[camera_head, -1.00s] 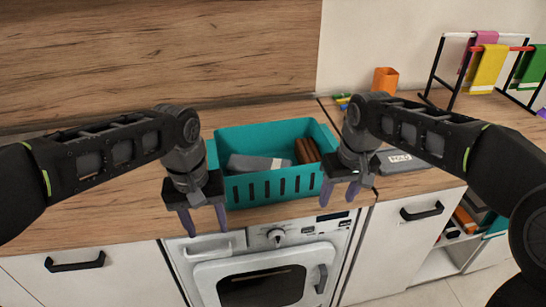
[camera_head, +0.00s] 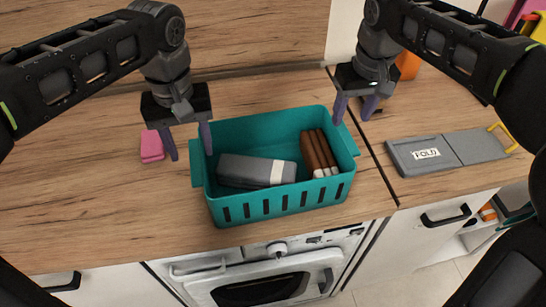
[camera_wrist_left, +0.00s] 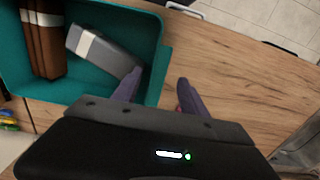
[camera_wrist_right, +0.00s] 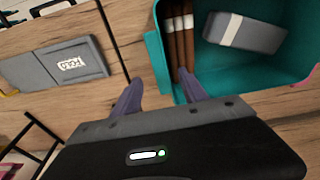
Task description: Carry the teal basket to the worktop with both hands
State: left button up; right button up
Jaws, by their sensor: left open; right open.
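The teal basket (camera_head: 272,207) sits upright on the wooden worktop (camera_head: 90,190), close to its front edge. It holds a grey block with a white band (camera_head: 256,171) and brown bars with white bands (camera_head: 318,153). My left gripper (camera_head: 190,152) is open and empty at the basket's left end. In the left wrist view its fingers (camera_wrist_left: 157,82) appear either side of the basket's end wall. My right gripper (camera_head: 354,116) is open and empty above the right end. In the right wrist view its fingers (camera_wrist_right: 160,80) likewise straddle the wall from above. Contact cannot be told.
A pink block (camera_head: 152,146) lies just left of my left gripper. A grey labelled folding board (camera_head: 448,152) lies right of the basket. An orange cup (camera_head: 408,66) stands behind my right arm. An oven (camera_head: 260,283) is below the front edge. The worktop at left is clear.

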aim_at(197, 168)
pick_arm(q)
jog(key=shift+s, duration=0.15)
pick_arm(e)
jog(key=shift+s, duration=0.1)
pick_arm(q)
jog(key=shift+f, duration=3.95)
pick_arm(e)
jog(key=shift+w+a+f, duration=0.1)
jog(key=shift+w+f, duration=0.1)
jog(key=shift+f, duration=1.1)
jog(key=shift+w+f, duration=0.25)
jog(key=shift+f, duration=1.05)
jog(key=shift+w+a+f, duration=0.1)
jog(key=shift+w+f, duration=0.1)
jog(key=shift+f, duration=1.1)
pick_arm(q)
grip_shut()
pick_arm(e)
grip_shut()
pick_arm(q)
jog(key=shift+r, duration=0.15)
pick_arm(e)
jog(key=shift+r, duration=0.1)
